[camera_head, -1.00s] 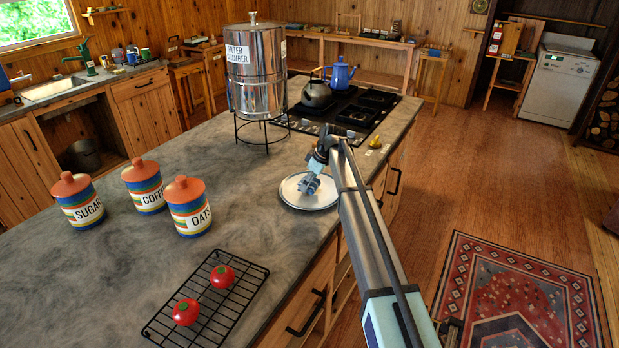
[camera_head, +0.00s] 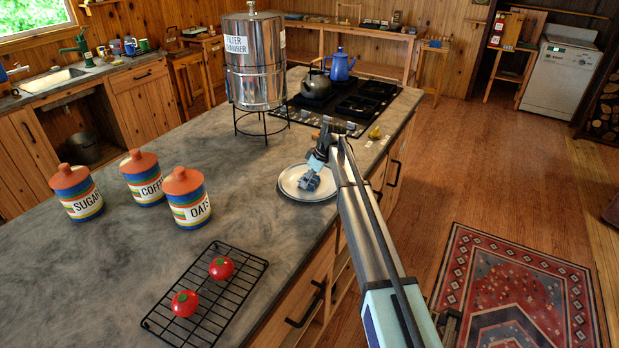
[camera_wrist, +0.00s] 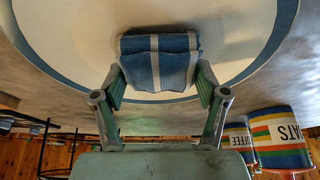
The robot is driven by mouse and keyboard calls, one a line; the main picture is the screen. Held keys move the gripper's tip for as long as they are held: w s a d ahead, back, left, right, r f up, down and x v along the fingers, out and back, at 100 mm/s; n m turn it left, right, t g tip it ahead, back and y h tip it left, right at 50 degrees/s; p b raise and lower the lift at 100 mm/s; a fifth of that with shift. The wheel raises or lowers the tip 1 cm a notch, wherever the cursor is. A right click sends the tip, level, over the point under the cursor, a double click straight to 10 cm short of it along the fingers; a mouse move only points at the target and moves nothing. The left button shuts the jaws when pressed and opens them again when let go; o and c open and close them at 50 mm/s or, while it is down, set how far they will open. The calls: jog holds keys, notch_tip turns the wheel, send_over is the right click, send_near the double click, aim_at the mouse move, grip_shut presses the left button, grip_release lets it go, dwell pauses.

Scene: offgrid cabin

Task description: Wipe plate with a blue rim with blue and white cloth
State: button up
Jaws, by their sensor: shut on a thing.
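The plate with a blue rim (camera_head: 290,190) lies on the grey counter near its right edge. In the wrist view its white face and blue rim (camera_wrist: 268,52) fill the top of the picture. The blue and white cloth (camera_wrist: 160,60) is bunched between the fingers of my gripper (camera_wrist: 160,92), which is shut on it. The cloth is over the plate's face; whether it touches is hard to tell. In the head view my gripper (camera_head: 310,180) is over the plate, and the cloth (camera_head: 309,183) shows only as a small blue-grey patch.
A steel filter chamber (camera_head: 256,65) on a wire stand is behind the plate, with the stove (camera_head: 350,105) beyond. Oats (camera_head: 186,198), coffee and sugar canisters stand at left. A black rack (camera_head: 225,300) with two tomatoes is in front. Counter between them is clear.

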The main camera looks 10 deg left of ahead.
jog(key=shift+s, duration=0.35)
notch_tip(320, 180, up, 2)
jog(key=shift+s+a+r, duration=0.15)
jog(key=shift+r, duration=0.1)
jog(key=shift+r+p, duration=0.45)
jog(key=shift+r, duration=0.15)
jog(key=shift+r+p, duration=0.6)
jog(key=shift+r, duration=1.6)
jog(key=shift+f, duration=0.15)
